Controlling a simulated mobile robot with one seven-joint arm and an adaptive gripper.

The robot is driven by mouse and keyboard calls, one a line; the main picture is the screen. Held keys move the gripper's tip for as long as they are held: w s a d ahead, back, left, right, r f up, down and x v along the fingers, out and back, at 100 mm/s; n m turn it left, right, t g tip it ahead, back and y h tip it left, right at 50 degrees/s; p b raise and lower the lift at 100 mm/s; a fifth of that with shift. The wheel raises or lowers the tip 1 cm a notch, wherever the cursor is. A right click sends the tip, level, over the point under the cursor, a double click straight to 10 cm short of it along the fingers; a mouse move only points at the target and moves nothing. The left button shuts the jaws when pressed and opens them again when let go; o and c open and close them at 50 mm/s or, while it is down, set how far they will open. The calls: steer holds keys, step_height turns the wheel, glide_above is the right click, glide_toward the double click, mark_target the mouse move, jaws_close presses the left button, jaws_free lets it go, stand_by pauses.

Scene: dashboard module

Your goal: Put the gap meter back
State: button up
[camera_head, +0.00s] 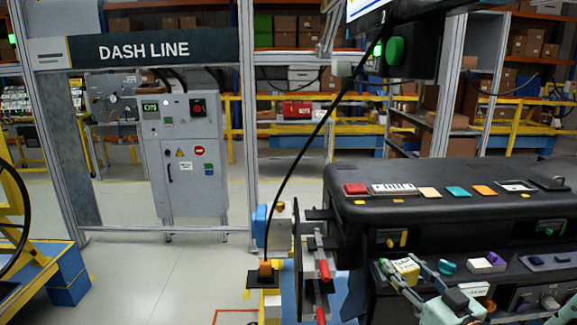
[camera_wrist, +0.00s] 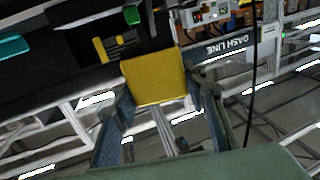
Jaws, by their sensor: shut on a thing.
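The gap meter (camera_head: 405,269) is a small yellow block with a pale top face, in front of the black dashboard module at the lower right. My gripper (camera_head: 410,272) is shut on it, with a blue-grey finger on each side. In the wrist view the gap meter (camera_wrist: 155,78) shows its flat yellow face between the two fingertips (camera_wrist: 160,95). The gripper holds it close to the dashboard's lower shelf. I cannot tell whether it touches the shelf. My arm hides part of the shelf.
The dashboard module (camera_head: 450,180) fills the right side, with coloured pieces on its top and lower ledges. Red-handled clamps (camera_head: 323,270) stand at its left end. A black cable (camera_head: 325,120) hangs to an orange-tipped connector (camera_head: 265,267). The floor (camera_head: 160,280) at left is clear.

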steer(key=a+f+n+y+p, duration=0.1)
steer(key=a+f+y+p, duration=0.1)
steer(key=a, duration=0.4)
steer(key=a+f+n+g+y+p, duration=0.1)
steer(key=a+f+p, duration=0.1)
steer(key=a+f, duration=0.3)
steer(key=shift+s+a+f+n+g+y+p, duration=0.3)
steer(key=shift+s+a+y+p, duration=0.1)
steer(key=shift+a, duration=0.25)
